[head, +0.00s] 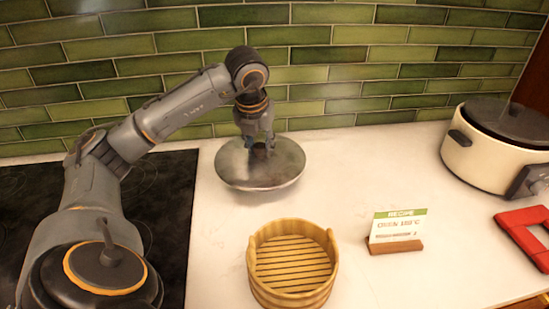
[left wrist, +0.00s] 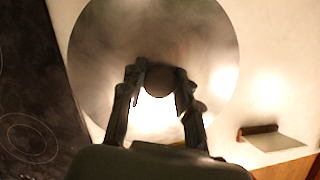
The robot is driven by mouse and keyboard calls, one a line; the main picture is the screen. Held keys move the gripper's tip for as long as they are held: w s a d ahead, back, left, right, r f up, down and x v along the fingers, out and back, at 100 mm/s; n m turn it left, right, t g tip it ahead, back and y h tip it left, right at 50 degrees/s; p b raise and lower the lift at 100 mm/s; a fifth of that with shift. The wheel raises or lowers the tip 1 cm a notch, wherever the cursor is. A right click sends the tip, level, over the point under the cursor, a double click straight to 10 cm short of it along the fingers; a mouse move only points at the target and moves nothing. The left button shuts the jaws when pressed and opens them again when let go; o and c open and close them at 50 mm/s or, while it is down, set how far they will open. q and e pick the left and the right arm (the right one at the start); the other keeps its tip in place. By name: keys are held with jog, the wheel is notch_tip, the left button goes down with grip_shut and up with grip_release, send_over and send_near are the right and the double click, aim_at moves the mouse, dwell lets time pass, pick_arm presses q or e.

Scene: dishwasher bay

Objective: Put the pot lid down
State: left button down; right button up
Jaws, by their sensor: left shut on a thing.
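The pot lid (head: 240,172) is a round, shiny metal disc at the back of the white counter, just right of the cooktop. It also shows from above in the left wrist view (left wrist: 100,50). My left gripper (head: 260,148) is over the lid's middle, with its fingers around the dark knob (left wrist: 160,80). The gripper is shut on the knob. The lid looks nearly level; I cannot tell whether it touches the counter. My right gripper does not show in either view.
A bamboo steamer (head: 292,285) stands in front of the lid. A recipe card (head: 397,226) is on a wooden stand to the right. A cream cooker (head: 480,160) and a red frame (head: 530,238) are at the far right. A black cooktop (head: 170,215) lies left. The counter between lid and cooker is clear.

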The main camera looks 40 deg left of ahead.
pick_arm(q)
jog(key=w+f, duration=0.1)
jog(key=w, duration=0.1)
jog(key=w+f, duration=0.1)
jog(key=f, duration=0.1)
jog(key=shift+w+a+p, duration=0.35)
jog(key=shift+w+a+f, duration=0.2)
jog(key=shift+w+f, duration=0.3)
jog(key=shift+f, duration=0.15)
jog(key=shift+w+a+f, duration=0.15)
jog(key=shift+w+f, duration=0.35)
jog(key=shift+f, duration=0.1)
jog(key=shift+w+f+p, duration=0.2)
jog(key=shift+f+p, duration=0.1)
jog(key=p+x, duration=0.1)
jog(key=x, duration=0.2)
jog(key=shift+s+d+f, duration=0.1)
jog(key=shift+s+f, duration=0.05)
jog(key=shift+f, duration=0.2)
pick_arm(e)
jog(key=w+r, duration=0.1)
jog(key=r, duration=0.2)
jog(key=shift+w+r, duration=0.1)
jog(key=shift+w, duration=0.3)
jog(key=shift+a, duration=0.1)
